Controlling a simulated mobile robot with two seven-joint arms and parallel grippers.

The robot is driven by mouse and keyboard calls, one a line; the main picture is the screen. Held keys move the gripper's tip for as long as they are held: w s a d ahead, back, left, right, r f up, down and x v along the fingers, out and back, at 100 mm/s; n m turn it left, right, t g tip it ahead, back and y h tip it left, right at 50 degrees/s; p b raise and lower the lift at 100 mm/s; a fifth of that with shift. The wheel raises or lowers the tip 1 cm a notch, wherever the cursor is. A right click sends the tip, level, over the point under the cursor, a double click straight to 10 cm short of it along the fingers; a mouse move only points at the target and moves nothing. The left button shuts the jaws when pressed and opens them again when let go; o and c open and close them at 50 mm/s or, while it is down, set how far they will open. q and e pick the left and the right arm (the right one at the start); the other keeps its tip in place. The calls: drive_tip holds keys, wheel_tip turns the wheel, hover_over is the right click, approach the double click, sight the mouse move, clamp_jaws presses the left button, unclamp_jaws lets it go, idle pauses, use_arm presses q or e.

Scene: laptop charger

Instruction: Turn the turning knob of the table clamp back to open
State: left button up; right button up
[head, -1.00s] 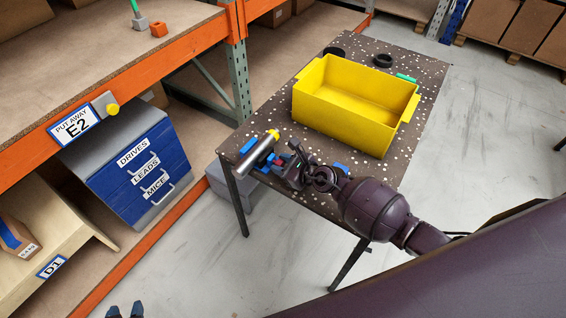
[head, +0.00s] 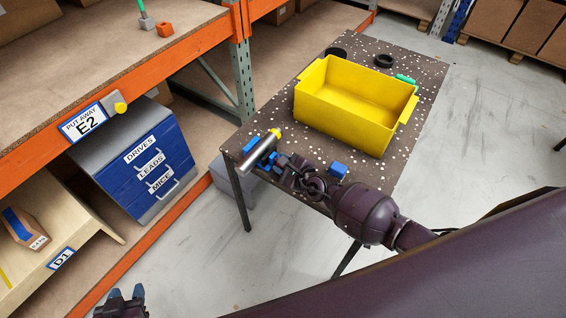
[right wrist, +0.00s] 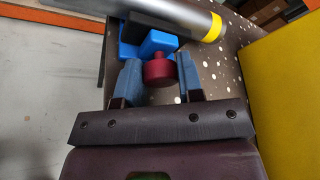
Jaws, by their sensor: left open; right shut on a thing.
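The table clamp (right wrist: 132,45), blue and black, sits at the near left corner of the speckled table (head: 400,165). A silver cylinder with a yellow ring (head: 258,154) lies across it. Its red turning knob (right wrist: 158,72) points toward my right wrist camera. My right gripper (head: 280,160) reaches in from the right and is shut on the knob, with one blue finger on each side of it. In the head view the gripper mostly hides the knob. My left gripper (head: 124,296) is open and empty at the bottom left, low over the floor, away from the table.
A large yellow bin (head: 350,105) stands on the table behind my right arm. A small blue block (head: 338,170) lies close to that arm. Black rings (head: 384,61) and a green item lie farther back. Orange-beamed shelving (head: 60,145) stands left.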

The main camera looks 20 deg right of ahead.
drive_tip(key=o, duration=0.9)
drive_tip(key=shift+s+f, duration=0.1)
drive_tip(key=shift+s+f, duration=0.1)
